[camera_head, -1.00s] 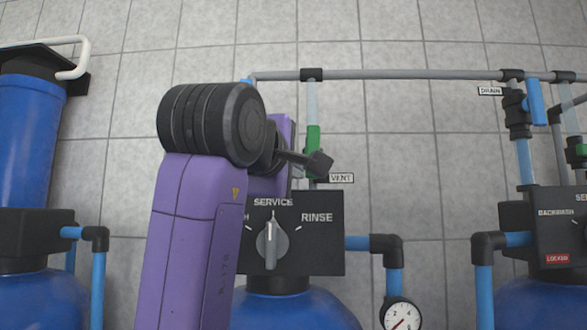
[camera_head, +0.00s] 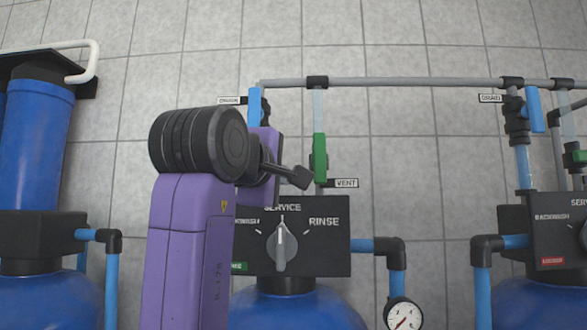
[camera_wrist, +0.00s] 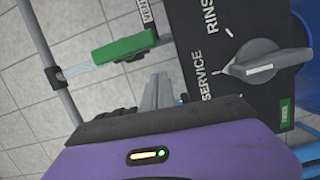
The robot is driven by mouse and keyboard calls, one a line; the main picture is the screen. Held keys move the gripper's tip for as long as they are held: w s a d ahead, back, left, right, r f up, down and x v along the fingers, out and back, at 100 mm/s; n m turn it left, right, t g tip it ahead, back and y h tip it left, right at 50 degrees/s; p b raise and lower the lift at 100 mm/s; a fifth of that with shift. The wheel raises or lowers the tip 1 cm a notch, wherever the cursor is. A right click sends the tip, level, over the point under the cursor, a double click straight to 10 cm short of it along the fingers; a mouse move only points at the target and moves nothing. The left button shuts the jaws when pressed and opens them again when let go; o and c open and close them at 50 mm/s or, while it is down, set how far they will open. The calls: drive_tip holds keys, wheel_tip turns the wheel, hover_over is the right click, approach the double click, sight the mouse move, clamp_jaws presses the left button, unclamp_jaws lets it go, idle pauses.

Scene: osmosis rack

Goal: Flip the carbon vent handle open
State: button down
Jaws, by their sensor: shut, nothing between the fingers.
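The green vent handle (camera_head: 320,158) stands upright along a clear vertical tube below the grey top pipe, beside a VENT label (camera_head: 345,183). In the wrist view the green handle (camera_wrist: 124,48) lies along its tube at upper left, with the VENT label partly cut off. My gripper (camera_wrist: 158,90) shows there with its grey fingers together and empty. They are below and right of the handle in that picture, with a visible gap.
The black control panel (camera_head: 330,255) with its grey knob (camera_head: 282,246) is below the handle; the knob also shows close at right in the wrist view (camera_wrist: 265,66). A blue drain handle (camera_head: 255,103) is behind my arm. A pressure gauge (camera_head: 404,315) is lower right.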

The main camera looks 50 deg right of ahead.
drive_tip(key=b+v, duration=0.3)
drive_tip(key=v, duration=0.7)
drive_tip(key=shift+w+a, duration=0.2)
drive_tip(key=shift+w, duration=0.1)
drive_tip(key=shift+f, duration=0.1)
